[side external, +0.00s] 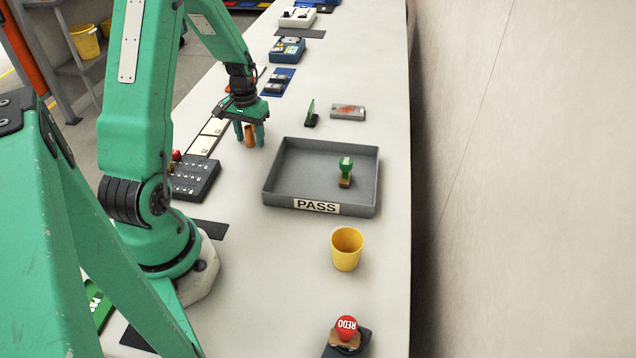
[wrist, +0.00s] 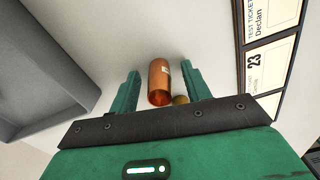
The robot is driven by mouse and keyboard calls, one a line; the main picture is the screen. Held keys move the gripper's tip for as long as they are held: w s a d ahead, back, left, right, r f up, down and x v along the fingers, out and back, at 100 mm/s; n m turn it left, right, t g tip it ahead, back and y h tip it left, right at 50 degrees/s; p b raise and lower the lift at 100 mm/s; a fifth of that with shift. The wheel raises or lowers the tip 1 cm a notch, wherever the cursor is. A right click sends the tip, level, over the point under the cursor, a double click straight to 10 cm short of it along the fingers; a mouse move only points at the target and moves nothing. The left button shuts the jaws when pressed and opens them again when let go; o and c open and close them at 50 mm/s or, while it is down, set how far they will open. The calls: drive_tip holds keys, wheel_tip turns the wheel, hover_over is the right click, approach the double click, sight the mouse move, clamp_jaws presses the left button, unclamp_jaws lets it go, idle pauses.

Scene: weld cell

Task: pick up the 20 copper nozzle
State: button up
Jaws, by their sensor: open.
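A copper nozzle (wrist: 159,82), an orange-brown tube with a small pale label, stands between my gripper's two green fingers (wrist: 161,77) in the wrist view. Its open end faces the camera. I cannot read the label's number. A gap shows on both sides, so my gripper is open around it, not closed on it. A small round brass-coloured thing (wrist: 181,99) shows beside the nozzle, partly hidden by the gripper's dark edge. In the side view the copper nozzle (side external: 250,137) shows low between the fingers, just above or on the bench.
A grey tray marked PASS (side external: 317,207) is right of the gripper, with a green-handled stamp (side external: 346,166) in it. White ticket cards (side external: 205,138) lie to the left; one reads 23. A black keypad (side external: 194,178) and yellow cup (side external: 347,248) stand nearer.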

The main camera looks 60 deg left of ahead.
sight(249, 127)
clamp_jaws()
drive_tip(key=shift+r, duration=0.15)
idle(0.4)
drive_tip(key=shift+r, duration=0.5)
drive_tip(key=r, duration=0.3)
drive_tip(key=shift+d+r, duration=0.1)
drive_tip(key=shift+d, duration=0.1)
drive_tip(key=w+d+r, duration=0.2)
drive_tip(key=d+r, duration=0.4)
drive_tip(key=d, duration=0.5)
drive_tip(key=shift+r, duration=0.25)
drive_tip(key=shift+w, duration=0.15)
